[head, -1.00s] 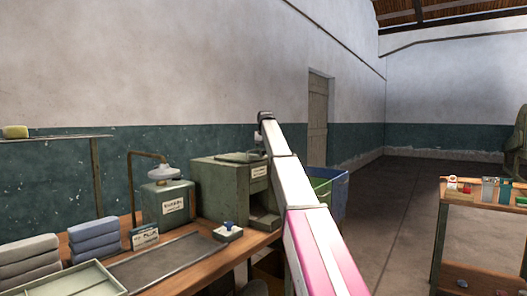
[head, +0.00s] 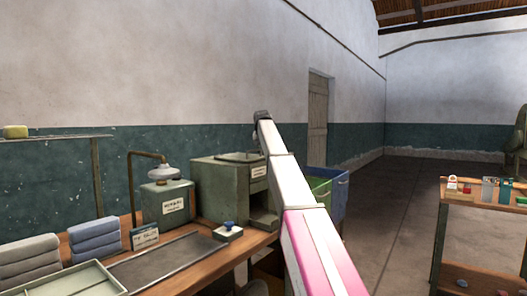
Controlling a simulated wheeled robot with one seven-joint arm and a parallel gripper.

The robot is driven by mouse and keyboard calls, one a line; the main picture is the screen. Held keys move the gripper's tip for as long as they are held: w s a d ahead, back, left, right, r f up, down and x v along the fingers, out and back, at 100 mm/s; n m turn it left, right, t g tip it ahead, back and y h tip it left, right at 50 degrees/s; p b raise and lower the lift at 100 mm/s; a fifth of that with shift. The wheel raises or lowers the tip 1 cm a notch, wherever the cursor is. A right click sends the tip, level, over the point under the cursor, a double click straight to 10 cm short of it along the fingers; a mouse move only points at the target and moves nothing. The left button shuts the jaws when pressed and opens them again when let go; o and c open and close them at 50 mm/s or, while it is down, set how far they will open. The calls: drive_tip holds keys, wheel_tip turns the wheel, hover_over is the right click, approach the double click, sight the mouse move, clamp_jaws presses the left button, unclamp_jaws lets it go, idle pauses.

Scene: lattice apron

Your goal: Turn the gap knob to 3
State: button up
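A green-grey box machine (head: 213,189) with an open front bay stands at the right end of the wooden bench, partly behind my arm. A small pale block with a blue knob (head: 229,226) sits on the bench in front of it; I cannot tell whether this is the gap knob, and no dial numbers are readable. My arm crosses the middle of the head view, and its far dark end (head: 262,115) is raised above and right of the machine. The gripper fingers cannot be made out.
A smaller green box (head: 165,204) with a white label and pale top stands left of the machine. Folded grey and blue cloths (head: 95,238), a tray (head: 75,281) and a dark mat (head: 168,262) cover the bench's left. Blue and green bins (head: 340,190) stand beyond. A wooden shelf (head: 480,204) is right.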

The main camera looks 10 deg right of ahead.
drive_tip(key=m+h, duration=0.1)
drive_tip(key=m, duration=0.2)
drive_tip(key=m+g, duration=0.1)
drive_tip(key=m, duration=0.2)
drive_tip(key=shift+w+a+h, duration=0.1)
drive_tip(key=shift+a+h, duration=0.05)
drive_tip(key=shift+h, duration=0.25)
idle(0.3)
drive_tip(key=o, duration=0.9)
drive_tip(key=v, duration=1)
drive_tip(key=shift+a+r, duration=0.15)
drive_tip(key=shift+r, duration=0.25)
